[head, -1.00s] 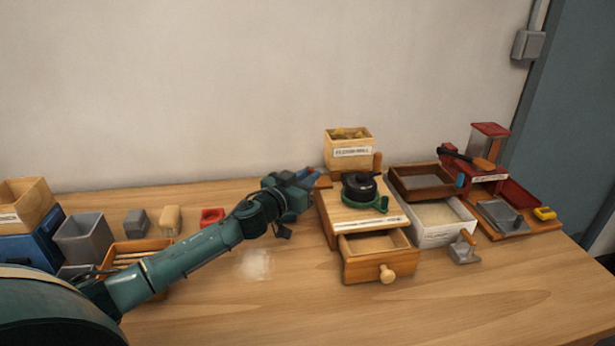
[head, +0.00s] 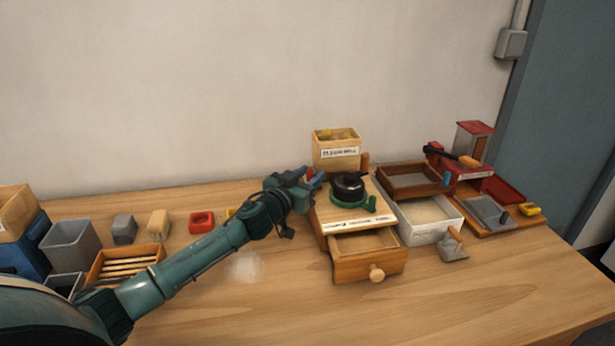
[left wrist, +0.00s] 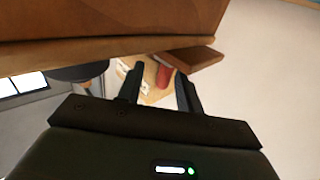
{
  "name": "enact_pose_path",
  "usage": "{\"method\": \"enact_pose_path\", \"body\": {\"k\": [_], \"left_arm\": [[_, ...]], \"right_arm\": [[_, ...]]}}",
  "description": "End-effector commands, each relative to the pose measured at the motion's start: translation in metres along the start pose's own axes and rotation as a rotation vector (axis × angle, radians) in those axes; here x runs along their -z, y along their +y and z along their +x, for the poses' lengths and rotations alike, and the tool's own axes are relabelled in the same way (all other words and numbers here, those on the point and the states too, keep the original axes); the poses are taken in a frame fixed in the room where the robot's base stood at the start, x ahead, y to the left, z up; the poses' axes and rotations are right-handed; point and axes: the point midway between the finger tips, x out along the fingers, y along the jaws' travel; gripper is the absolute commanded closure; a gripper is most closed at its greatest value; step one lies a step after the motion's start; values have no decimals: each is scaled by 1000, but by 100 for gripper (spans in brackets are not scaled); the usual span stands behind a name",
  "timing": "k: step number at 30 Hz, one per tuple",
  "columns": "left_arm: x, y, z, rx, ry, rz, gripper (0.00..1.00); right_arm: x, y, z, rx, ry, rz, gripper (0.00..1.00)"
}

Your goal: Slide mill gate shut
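The mill (head: 345,222) is a wooden box with a black crank on a green base on top, a hopper (head: 336,152) behind and an open front drawer (head: 368,262). My left gripper (head: 315,177) is at the mill's upper left side. A brown board (left wrist: 195,58) sticks out just beyond the fingertips. It may be the gate, but I cannot tell for sure. In the head view the gripper covers this spot. My right gripper is out of view.
Right of the mill are a brown tray (head: 412,180), a white box (head: 432,232), a metal scoop (head: 453,247) and a red-topped device (head: 474,145). Left are a grey bin (head: 70,246) and a slatted wooden tray (head: 125,262). The front table is clear.

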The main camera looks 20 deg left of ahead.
Motion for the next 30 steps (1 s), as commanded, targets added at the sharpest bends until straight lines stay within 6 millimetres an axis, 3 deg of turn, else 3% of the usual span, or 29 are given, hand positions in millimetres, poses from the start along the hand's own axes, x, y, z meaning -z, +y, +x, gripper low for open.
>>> {"method": "enact_pose_path", "body": {"k": [7,11,24,30], "left_arm": [[-1,-1,-2,2,-2,0,64],[-2,-2,-14,2,-4,-1,64],[-3,0,-99,0,-4,1,64],[-2,0,-123,0,-3,-1,64]], "right_arm": [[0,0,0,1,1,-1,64],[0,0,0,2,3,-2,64],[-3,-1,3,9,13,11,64],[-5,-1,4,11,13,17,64]]}}
